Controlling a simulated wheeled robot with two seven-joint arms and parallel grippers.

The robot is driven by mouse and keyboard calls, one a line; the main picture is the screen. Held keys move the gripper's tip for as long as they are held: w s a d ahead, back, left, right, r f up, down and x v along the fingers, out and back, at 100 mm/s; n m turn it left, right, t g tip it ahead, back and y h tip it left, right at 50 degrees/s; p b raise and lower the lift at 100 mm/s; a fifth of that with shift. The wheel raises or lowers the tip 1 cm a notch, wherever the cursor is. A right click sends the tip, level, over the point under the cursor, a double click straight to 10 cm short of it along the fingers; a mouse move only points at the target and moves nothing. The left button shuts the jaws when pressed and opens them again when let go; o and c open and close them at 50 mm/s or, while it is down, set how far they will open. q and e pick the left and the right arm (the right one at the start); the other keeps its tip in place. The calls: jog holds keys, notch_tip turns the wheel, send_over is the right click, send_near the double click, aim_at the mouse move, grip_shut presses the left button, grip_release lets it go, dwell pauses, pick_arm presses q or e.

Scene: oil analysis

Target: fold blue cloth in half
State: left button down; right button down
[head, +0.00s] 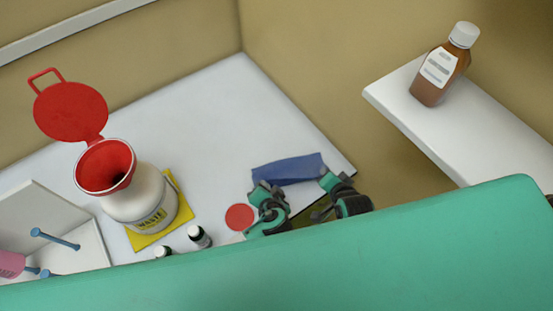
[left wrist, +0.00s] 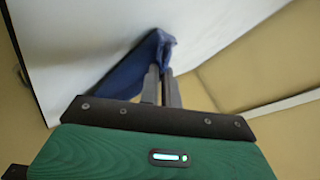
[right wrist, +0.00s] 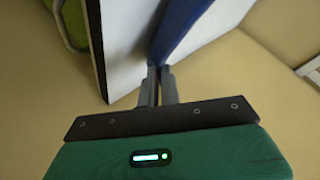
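The blue cloth (head: 288,169) shows in the head view as a long narrow strip near the right corner of the white table. My left gripper (head: 262,187) is at its left end and my right gripper (head: 328,174) at its right end. In the left wrist view the fingers are close together on a bunched corner of the cloth (left wrist: 135,72). In the right wrist view the fingers are close together at the cloth's edge (right wrist: 180,30). The grippers hide part of the cloth in the head view.
A red disc (head: 239,217) lies left of my left gripper. A white waste jar (head: 146,200) with a red funnel (head: 104,166) stands on a yellow mat (head: 184,209). Small dark vials (head: 199,237) stand near it. A brown bottle (head: 437,82) stands on a white shelf (head: 480,130).

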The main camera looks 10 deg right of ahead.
pick_arm(q)
jog(key=shift+s+f, duration=0.1)
jog(key=shift+f, duration=0.05)
pick_arm(e)
jog(key=shift+s+f, duration=0.15)
pick_arm(q)
jog(key=c, duration=1.3)
grip_release()
pick_arm(e)
jog(key=c, duration=1.3)
grip_release()
pick_arm(q)
jog(key=s+r, duration=0.2)
jog(key=r, duration=0.1)
jog(key=s+d+r, duration=0.1)
jog(key=s+r, duration=0.1)
jog(key=r, duration=0.1)
jog(key=s+d+r, duration=0.1)
jog(key=r, duration=0.2)
jog(key=shift+s, duration=0.4)
pick_arm(e)
jog(key=s+r, duration=0.2)
jog(key=r, duration=0.1)
jog(key=s+d+r, duration=0.1)
jog(key=r, duration=0.2)
jog(key=s+d+r, duration=0.1)
jog(key=s+r, duration=0.1)
jog(key=r, duration=0.1)
jog(key=shift+s, duration=0.35)
